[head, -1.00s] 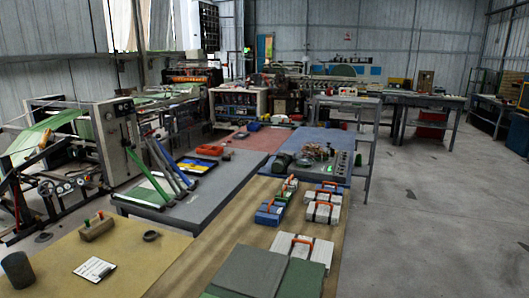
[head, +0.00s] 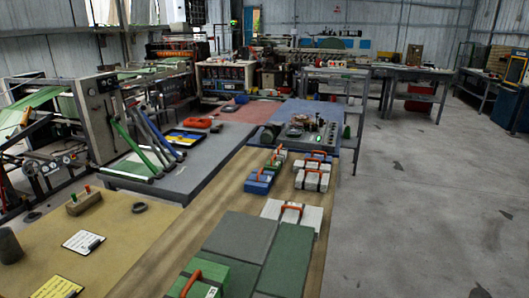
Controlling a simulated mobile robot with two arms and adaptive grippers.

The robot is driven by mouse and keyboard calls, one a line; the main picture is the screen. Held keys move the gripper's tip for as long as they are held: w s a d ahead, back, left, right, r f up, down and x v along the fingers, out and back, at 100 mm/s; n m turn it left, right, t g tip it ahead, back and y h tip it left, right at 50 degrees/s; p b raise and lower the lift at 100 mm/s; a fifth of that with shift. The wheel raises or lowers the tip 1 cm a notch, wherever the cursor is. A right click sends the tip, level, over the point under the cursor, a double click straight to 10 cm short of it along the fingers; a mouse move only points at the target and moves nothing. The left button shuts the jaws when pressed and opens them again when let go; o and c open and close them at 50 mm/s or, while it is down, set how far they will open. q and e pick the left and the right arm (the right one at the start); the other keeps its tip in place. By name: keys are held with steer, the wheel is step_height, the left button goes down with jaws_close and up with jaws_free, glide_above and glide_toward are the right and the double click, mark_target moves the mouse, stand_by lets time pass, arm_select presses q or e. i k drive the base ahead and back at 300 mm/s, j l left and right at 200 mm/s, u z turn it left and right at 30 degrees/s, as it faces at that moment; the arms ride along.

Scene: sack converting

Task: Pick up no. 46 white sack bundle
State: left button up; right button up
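Two white sack bundles with orange handles and dark straps are on the long wooden table (head: 165,268). The nearer white bundle (head: 310,217) lies just beyond the green mats. The farther white bundle (head: 312,180) lies beyond it near the right edge. No number is legible on either, so I cannot tell which is no. 46. Neither of my grippers is in view.
A green bundle (head: 204,277) is at the near edge, beside green mats (head: 240,237). Left are a tan table (head: 115,215), clipboard (head: 82,242) and grey table (head: 180,180). Open floor (head: 430,220) is right.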

mark_target(286, 210)
steer(key=k, duration=0.65)
steer(key=k+u, duration=0.2)
steer(key=u, duration=0.15)
steer(key=k+j+u, duration=0.1)
steer(key=u, duration=0.25)
steer(key=k+j+u, duration=0.15)
steer(key=k+u, duration=0.2)
steer(key=i+l+u, duration=0.1)
steer(key=l+u, duration=0.15)
steer(key=u, duration=0.2)
steer(key=l+u, duration=0.3)
steer(key=u, duration=0.15)
steer(key=l+u, duration=0.45)
steer(key=k+l, duration=0.1)
steer(key=l, duration=0.7)
steer(key=k+l, duration=0.1)
steer(key=l, duration=0.65)
steer(key=k+l, duration=0.1)
steer(key=l, duration=0.7)
